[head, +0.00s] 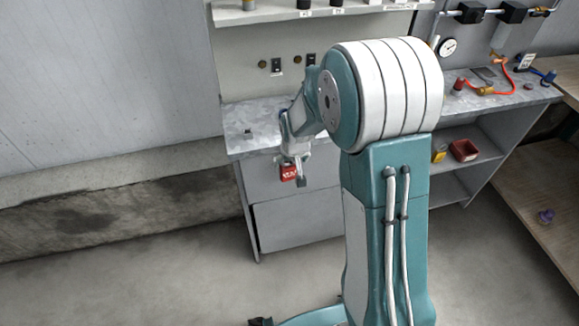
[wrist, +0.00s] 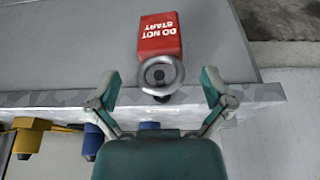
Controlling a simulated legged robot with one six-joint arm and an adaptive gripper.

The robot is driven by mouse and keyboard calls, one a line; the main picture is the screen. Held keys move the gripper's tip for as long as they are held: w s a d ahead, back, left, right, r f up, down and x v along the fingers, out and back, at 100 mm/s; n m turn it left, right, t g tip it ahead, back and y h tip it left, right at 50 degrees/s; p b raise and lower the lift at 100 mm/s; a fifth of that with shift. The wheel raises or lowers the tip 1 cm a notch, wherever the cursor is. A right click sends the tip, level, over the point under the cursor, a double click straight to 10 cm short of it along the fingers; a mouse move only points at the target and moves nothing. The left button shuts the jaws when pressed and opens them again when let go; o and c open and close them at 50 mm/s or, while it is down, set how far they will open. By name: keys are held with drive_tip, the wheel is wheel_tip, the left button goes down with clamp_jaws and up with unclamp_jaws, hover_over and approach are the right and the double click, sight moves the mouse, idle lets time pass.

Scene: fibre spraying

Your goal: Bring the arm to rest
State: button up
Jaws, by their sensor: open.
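My gripper (wrist: 159,78) is open in the wrist view, its two teal fingers spread wide with nothing between them that they touch. A round grey handwheel (wrist: 161,72) shows between and slightly beyond the fingertips. A red tag reading "DO NOT START" (wrist: 160,34) is just past the wheel. In the head view my arm reaches to the left with its elbow bent, and my gripper (head: 298,176) points down at the bench's front edge. The red tag (head: 288,173) shows beside it. The handwheel cannot be made out there.
The grey workbench (head: 255,112) runs along the wall, with drawers below. Its right part carries orange hose (head: 500,90) and a gauge (head: 447,46) above. A red bin (head: 464,150) sits on the lower shelf. A wooden table (head: 515,170) stands at right. Floor is clear at left.

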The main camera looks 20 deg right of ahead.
drive_tip(key=s+r+t, duration=0.1)
drive_tip(key=s+r, duration=1.3)
drive_tip(key=r, duration=0.4)
drive_tip(key=s+r, duration=0.2)
drive_tip(key=s, duration=0.4)
drive_tip(key=s+r+t, duration=0.1)
drive_tip(key=s+r, duration=0.1)
drive_tip(key=s, duration=0.5)
drive_tip(key=shift+s+r, duration=0.15)
drive_tip(key=shift+r, duration=0.2)
idle(0.8)
